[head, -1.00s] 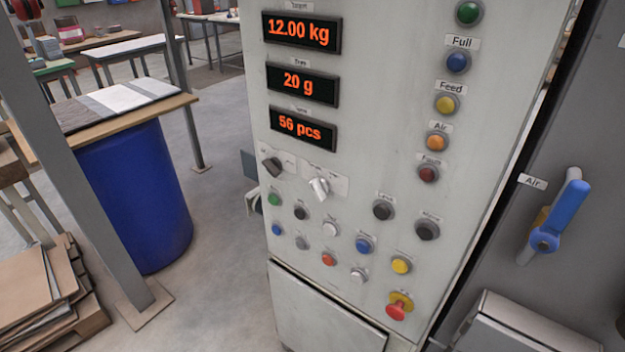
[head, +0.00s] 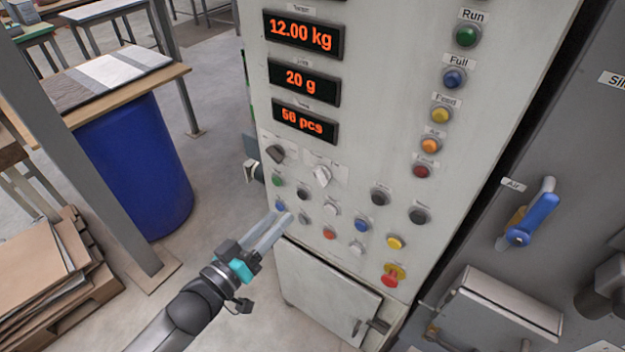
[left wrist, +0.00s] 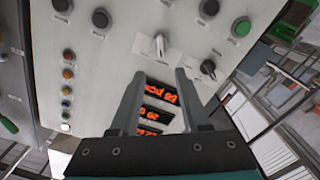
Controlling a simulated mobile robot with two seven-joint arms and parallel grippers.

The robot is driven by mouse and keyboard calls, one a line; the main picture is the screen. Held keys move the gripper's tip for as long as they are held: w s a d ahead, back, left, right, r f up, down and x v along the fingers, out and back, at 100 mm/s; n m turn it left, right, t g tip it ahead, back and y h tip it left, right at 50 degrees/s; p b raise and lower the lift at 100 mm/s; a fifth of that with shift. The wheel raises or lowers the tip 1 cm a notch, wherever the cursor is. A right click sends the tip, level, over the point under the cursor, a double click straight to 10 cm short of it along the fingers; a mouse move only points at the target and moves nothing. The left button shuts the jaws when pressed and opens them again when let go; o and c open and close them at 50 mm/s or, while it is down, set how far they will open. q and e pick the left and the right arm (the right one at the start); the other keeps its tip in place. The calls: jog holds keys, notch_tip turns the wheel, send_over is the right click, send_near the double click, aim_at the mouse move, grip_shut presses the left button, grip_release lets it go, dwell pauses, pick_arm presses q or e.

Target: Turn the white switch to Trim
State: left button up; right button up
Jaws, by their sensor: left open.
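The white switch (head: 321,176) is a knob on a light plate on the cabinet front, below the three displays. It also shows in the left wrist view (left wrist: 160,43), ahead of the fingers and near the top middle. Its label is too small to read. A black switch (head: 275,153) sits to its left in the head view. My left gripper (head: 283,221) is open and empty, below and left of the white switch and apart from it. Its two fingers also show in the left wrist view (left wrist: 158,80). My right gripper is not in view.
Several push buttons, among them a red emergency stop (head: 391,278), sit below and right of the switch. A blue-handled air valve (head: 533,220) is at the right. A blue barrel (head: 133,180) and a grey post stand left of the cabinet. Floor between them is clear.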

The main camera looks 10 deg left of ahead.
aim_at(317, 178)
pick_arm(q)
jog(key=x, duration=1.3)
grip_shut()
dwell(0.4)
